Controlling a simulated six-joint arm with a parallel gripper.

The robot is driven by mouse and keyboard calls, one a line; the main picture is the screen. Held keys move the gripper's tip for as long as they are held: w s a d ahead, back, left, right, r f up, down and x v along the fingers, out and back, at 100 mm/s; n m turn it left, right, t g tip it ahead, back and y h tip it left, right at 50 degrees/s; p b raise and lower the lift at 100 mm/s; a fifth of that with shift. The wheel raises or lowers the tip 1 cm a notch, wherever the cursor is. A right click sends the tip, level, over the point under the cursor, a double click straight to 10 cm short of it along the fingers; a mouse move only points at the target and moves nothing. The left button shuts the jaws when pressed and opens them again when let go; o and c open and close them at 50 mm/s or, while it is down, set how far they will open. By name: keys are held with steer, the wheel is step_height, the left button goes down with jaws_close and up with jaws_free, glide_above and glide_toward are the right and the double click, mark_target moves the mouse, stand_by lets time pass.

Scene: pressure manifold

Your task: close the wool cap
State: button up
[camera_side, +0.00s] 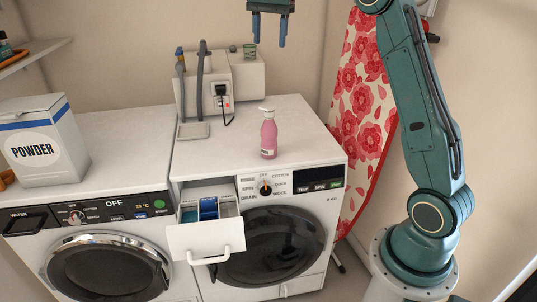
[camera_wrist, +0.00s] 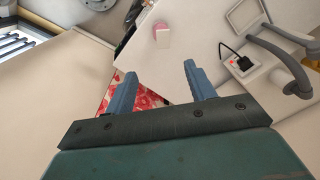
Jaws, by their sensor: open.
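A pink bottle (camera_side: 268,140) stands upright on top of the right washing machine, near its front edge. A small white cap (camera_side: 266,110) is at its top and juts to the left; I cannot read the word wool on it or tell how far its lid is open. In the wrist view the pink bottle (camera_wrist: 161,26) is small near the top, with a white part (camera_wrist: 163,40) at its lower end. My gripper (camera_side: 269,40) hangs high above the bottle, well apart from it. Its blue fingers also show in the wrist view (camera_wrist: 160,74), spread and empty.
The right washer's detergent drawer (camera_side: 206,238) is pulled out. A grey hose (camera_side: 200,80), a socket box (camera_side: 219,98) and a small glass (camera_side: 250,50) are at the back. A powder box (camera_side: 42,140) stands on the left washer. A floral ironing board (camera_side: 360,95) leans at right.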

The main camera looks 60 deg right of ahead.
steer(key=s+a+n+t, duration=0.3)
steer(key=s+a+n, duration=0.6)
steer(key=s+a, duration=0.5)
steer(key=shift+s, duration=1.25)
steer(key=w+d+f+m+g, duration=0.1)
steer(key=w+d+f+m, duration=0.1)
steer(key=w+d+m, duration=0.3)
steer(key=w+d+f+m+g, duration=0.2)
steer(key=w+d+m, duration=0.4)
steer(key=w+d, duration=0.3)
steer(key=w+f, duration=0.1)
steer(key=w, duration=0.3)
steer(key=shift+w+f+g, duration=0.15)
steer(key=shift+w+g, duration=0.05)
steer(key=shift+g, duration=0.1)
